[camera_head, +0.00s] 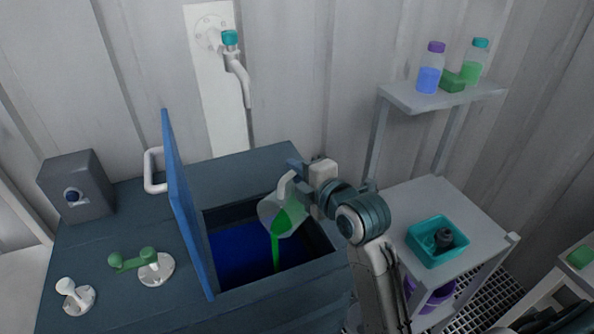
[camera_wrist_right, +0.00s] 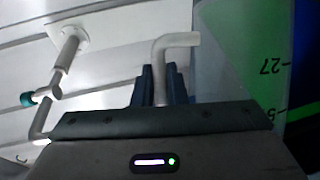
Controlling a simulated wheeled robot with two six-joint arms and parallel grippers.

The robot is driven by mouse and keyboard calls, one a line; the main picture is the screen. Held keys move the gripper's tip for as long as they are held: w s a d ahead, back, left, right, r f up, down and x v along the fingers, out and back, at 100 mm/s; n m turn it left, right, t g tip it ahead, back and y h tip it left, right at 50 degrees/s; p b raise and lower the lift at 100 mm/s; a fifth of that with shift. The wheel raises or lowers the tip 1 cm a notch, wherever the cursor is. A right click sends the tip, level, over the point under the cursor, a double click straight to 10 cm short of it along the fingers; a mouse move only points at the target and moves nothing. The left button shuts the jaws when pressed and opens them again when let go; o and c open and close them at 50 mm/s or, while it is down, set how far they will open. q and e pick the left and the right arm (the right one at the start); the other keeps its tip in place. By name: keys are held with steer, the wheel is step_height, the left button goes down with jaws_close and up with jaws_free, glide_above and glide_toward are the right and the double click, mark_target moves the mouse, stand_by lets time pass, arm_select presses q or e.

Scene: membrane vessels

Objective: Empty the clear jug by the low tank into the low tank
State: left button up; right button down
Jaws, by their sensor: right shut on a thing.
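My right gripper (camera_head: 299,180) is shut on the white handle of the clear jug (camera_head: 271,207) and holds it over the open low tank (camera_head: 322,254). The jug is tilted, and green liquid (camera_head: 277,245) streams from it into the tank, whose inside looks dark blue. In the right wrist view the gripper's dark fingers (camera_wrist_right: 164,88) close around the handle (camera_wrist_right: 178,40). The jug's clear wall (camera_wrist_right: 240,60) there shows green liquid and scale marks. The tank's blue lid (camera_head: 186,215) stands open at the left of the opening. My left gripper is not in view.
A tap (camera_head: 236,68) hangs on the wall behind the tank. A grey box (camera_head: 77,186) and valve handles (camera_head: 140,261) sit on the left of the tank top. A shelf (camera_head: 412,97) holds bottles. A side table (camera_head: 441,200) at the right bears a teal tray (camera_head: 421,251).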

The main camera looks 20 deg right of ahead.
steer(key=shift+a, duration=0.1)
steer(key=shift+s+a+f+n+t+b, duration=0.15)
steer(key=shift+s+a+n+t+b, duration=0.2)
steer(key=shift+b, duration=0.2)
steer(key=shift+s+a+n+b, duration=0.3)
steer(key=shift+a+n+b, duration=0.1)
steer(key=shift+a+n, duration=0.1)
